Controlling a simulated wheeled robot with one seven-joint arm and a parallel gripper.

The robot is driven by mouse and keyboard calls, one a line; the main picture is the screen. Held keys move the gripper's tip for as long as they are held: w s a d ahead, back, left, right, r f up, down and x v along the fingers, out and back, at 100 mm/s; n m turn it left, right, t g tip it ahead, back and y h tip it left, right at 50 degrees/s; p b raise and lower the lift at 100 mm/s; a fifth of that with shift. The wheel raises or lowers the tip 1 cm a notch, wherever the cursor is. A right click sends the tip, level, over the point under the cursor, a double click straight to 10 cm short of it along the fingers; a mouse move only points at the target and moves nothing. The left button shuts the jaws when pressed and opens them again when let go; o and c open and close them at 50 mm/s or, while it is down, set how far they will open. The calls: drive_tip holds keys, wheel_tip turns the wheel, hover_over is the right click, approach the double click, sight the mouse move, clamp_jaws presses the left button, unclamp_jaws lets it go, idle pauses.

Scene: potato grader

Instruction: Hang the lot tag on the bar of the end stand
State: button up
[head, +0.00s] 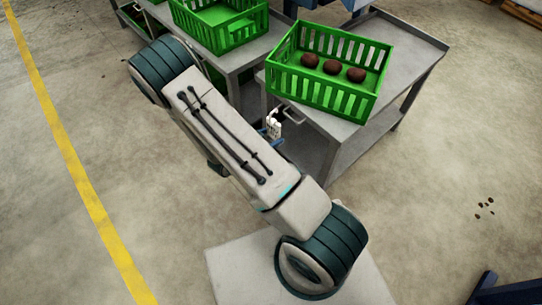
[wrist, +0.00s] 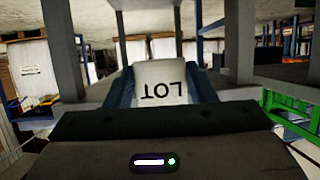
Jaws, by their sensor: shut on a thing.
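The white lot tag (wrist: 163,82) is held between the blue fingers of my gripper (wrist: 162,90) in the wrist view, and its "LOT" lettering reads upside down. In the head view my gripper (head: 272,129) shows only in part past my arm, with a small white piece that seems to be the tag. It is close to the near left corner of a grey stand (head: 408,62). A thin bar (head: 293,115) sticks out at that corner, beside the gripper. I cannot tell whether the tag touches the bar.
A green crate (head: 318,93) with three dark potatoes stands on the grey stand. Another green crate (head: 240,36) sits on a grey table (head: 238,62) to the left. Open floor (head: 440,170) lies to the right, with a few dark bits on it.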

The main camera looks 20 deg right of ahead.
drive_tip(key=d+f+m+g+b, duration=0.1)
drive_tip(key=d+f+b, duration=0.2)
drive_tip(key=d, duration=0.3)
drive_tip(key=shift+w+d+f+h+b, duration=0.15)
drive_tip(key=shift+w+f+h+b, duration=0.15)
drive_tip(key=shift+f, duration=0.35)
idle(0.3)
drive_tip(key=o, duration=1)
drive_tip(key=shift+o, duration=0.2)
